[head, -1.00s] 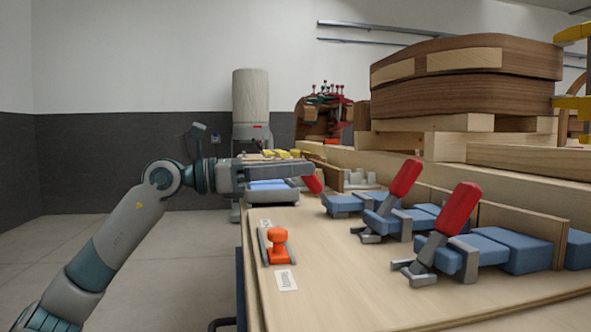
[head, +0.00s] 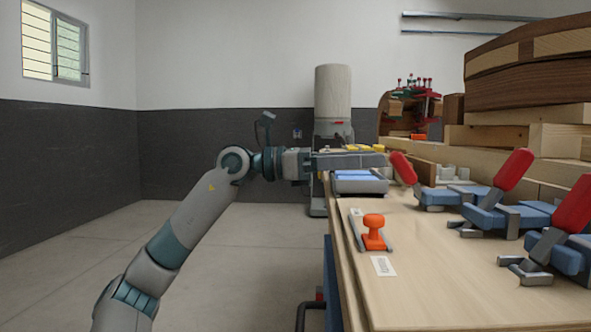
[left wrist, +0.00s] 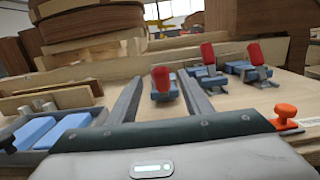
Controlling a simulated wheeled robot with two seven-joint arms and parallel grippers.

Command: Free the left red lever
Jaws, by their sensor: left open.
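The left red lever (head: 402,168) leans up and left from its blue-and-grey clamp at the far end of the clamp row in the head view. My left gripper (head: 385,160) is level and open, its tips just left of the lever's top. In the left wrist view the same lever (left wrist: 161,80) shows in the gap between the two open fingers (left wrist: 159,76). No contact with the lever shows, and I cannot tell how deep it stands between the fingers. Two more red levers, a middle one (head: 514,171) and a nearer one (head: 575,204), stand on similar clamps.
An orange knob (head: 374,228) with a white label (head: 384,266) sits near the bench's left edge (head: 345,290). A tray with blue blocks (head: 360,183) lies below my gripper. Stacked curved wood (head: 530,60) rises at the right. Floor left of the bench is clear.

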